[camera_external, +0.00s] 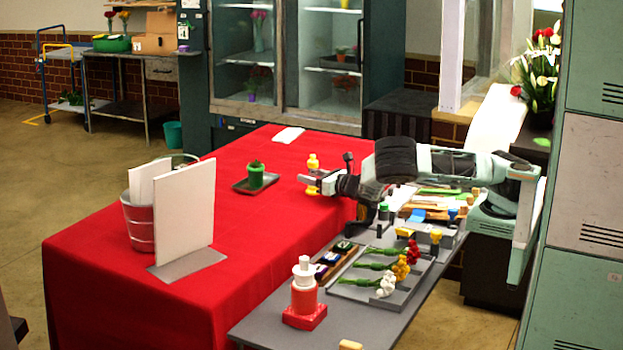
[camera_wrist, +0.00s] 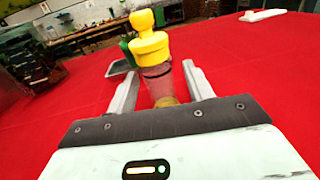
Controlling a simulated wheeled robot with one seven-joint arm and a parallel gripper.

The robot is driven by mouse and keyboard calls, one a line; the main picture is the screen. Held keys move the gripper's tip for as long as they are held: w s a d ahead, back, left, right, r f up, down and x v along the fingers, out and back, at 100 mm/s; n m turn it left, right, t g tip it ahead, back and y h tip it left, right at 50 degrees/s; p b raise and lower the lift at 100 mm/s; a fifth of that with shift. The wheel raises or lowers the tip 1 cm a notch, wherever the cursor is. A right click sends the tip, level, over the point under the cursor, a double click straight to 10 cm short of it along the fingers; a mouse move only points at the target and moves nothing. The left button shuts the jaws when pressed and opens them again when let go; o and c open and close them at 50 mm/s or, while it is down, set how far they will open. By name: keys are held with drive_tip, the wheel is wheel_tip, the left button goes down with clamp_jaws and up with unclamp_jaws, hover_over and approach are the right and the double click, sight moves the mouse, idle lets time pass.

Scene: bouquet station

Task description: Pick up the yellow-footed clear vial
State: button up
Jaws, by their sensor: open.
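The yellow-footed clear vial (camera_wrist: 158,82) stands on the red-covered table in the wrist view. It has a yellow stopper-like top, a clear body and a yellowish base low between the fingers. In the external view the vial (camera_external: 313,164) is at the tip of my arm. My gripper (camera_wrist: 158,85) is open, with one finger on each side of the vial's body. A small gap seems to show on each side. In the external view my gripper (camera_external: 312,183) reaches left over the table, level with the vial.
A dark tray (camera_external: 240,186) with a green pot (camera_external: 256,175) is left of the vial. A white folded cloth (camera_external: 288,135) lies behind it. The red table (camera_external: 120,280) is clear around the vial.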

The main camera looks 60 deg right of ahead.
clamp_jaws()
